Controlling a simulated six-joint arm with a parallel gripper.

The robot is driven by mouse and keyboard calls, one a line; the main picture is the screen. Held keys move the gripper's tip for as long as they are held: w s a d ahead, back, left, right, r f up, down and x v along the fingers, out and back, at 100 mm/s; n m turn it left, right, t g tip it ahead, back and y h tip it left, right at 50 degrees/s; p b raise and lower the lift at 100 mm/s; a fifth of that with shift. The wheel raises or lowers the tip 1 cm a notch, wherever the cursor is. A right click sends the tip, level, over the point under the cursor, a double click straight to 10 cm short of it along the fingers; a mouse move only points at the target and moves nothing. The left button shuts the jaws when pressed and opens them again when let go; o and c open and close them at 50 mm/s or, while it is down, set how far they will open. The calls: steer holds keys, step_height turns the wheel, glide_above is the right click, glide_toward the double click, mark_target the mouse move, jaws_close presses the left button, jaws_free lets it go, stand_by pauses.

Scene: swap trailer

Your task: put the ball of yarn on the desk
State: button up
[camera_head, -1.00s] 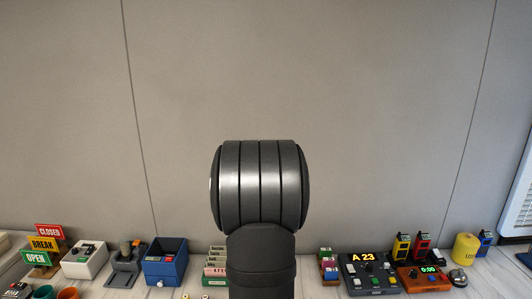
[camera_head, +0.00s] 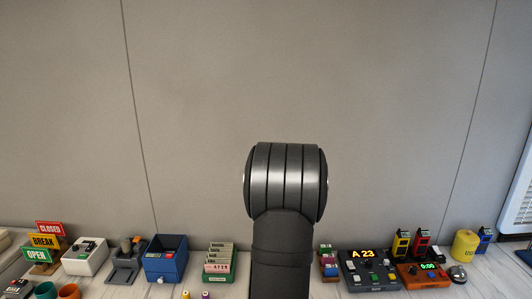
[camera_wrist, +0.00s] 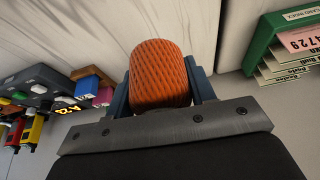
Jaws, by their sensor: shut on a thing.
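In the wrist view an orange, ridged ball of yarn (camera_wrist: 160,75) sits between the two dark blue fingers of my gripper (camera_wrist: 160,85). The gripper is shut on it. Behind it shows the pale wooden desk surface (camera_wrist: 120,25); I cannot tell whether the yarn touches it. In the head view the desk (camera_head: 220,290) runs along the bottom edge. My own arm stands in the middle there, and neither the gripper nor the yarn shows.
In the head view a green card index (camera_head: 219,265) and a blue box (camera_head: 165,262) stand left of my arm. To the right are a display panel (camera_head: 368,270), an orange timer (camera_head: 424,274) and a bell (camera_head: 457,273). Signs (camera_head: 43,243) stand far left.

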steer(key=w+a+r+m+h, duration=0.1)
steer(key=w+a+r+m, duration=0.1)
steer(key=a+r, duration=0.3)
step_height(320, 180, up, 4)
steer(key=shift+a+f+m, duration=0.15)
steer(key=shift+a+m, duration=0.2)
steer(key=shift+m, duration=0.15)
steer(key=shift+d, duration=0.1)
steer(key=s+d+f+m+h, duration=0.15)
steer(key=s+d, duration=0.45)
steer(key=d, duration=0.8)
steer(key=s+d+f+m+g, duration=0.1)
steer(key=s+d+f+m, duration=0.3)
steer(key=d, duration=1)
steer(key=s+d+f+h, duration=0.1)
steer(key=s+d, duration=0.6)
steer(key=d, duration=0.8)
steer(key=w+a+f, duration=0.1)
steer(key=w+f, duration=0.1)
steer(key=w, duration=0.1)
steer(key=w+a+f, duration=0.2)
steer(key=w, duration=0.2)
steer(key=w+a+f, duration=0.1)
steer(key=w+f, duration=0.1)
steer(key=w, duration=0.1)
steer(key=shift+w+a+f, duration=0.3)
steer(key=shift+w+a, duration=0.05)
steer(key=shift+w, duration=0.05)
steer(key=shift+w+f, duration=0.1)
steer(key=shift+f, duration=1.95)
